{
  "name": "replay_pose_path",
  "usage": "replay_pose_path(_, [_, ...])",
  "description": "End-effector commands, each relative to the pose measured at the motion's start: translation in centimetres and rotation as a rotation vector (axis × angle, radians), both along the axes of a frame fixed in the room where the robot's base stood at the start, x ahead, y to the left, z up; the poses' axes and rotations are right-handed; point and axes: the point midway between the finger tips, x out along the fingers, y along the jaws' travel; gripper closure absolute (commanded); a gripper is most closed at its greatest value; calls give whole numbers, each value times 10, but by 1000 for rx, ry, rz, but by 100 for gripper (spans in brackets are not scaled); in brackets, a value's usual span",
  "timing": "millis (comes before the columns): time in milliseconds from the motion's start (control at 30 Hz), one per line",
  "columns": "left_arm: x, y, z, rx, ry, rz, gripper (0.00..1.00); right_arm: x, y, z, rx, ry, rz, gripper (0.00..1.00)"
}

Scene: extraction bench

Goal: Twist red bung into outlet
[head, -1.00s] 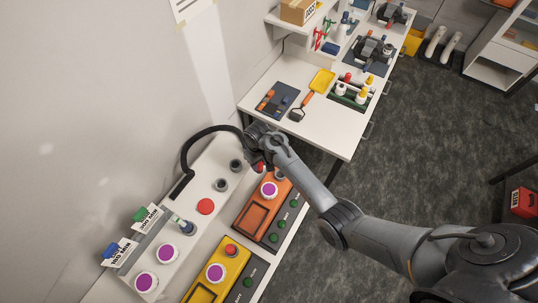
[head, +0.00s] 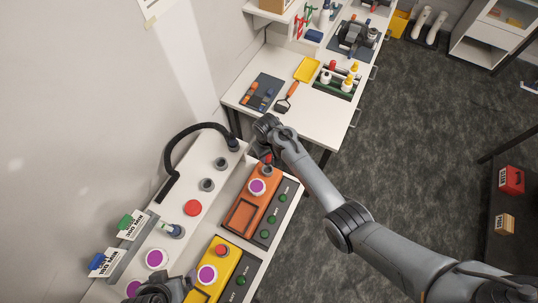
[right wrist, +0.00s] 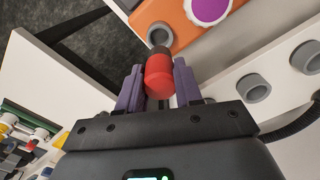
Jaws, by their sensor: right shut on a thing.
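The red bung (right wrist: 159,80) is between the two purple-grey fingers of my right gripper (right wrist: 158,86), which is shut on it. Its far end meets a dark round outlet (right wrist: 160,35) at the edge of the orange unit in the right wrist view. I cannot tell how deep it sits.
A white panel carries grey ports (head: 220,163), a large red cap (head: 193,208) and a black hose (head: 172,150). A yellow unit (head: 217,260) stands nearer. A white bench (head: 305,118) with tools lies beyond.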

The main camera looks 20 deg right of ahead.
Motion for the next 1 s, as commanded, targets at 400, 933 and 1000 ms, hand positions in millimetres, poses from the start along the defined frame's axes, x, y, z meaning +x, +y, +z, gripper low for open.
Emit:
replay_pose_path(400, [0, 0, 0, 1, -1, -1, 0, 0, -1, -6, 0, 1, -1, 100])
replay_pose_path(933, [0, 3, -29, 12, -1, -8, 0, 0, -1, -47, 0, 1, -1, 100])
replay_pose_path(1000, [0, 3, -32, 12, -1, -8, 0, 0, -1, -51, 0, 1, -1, 100])
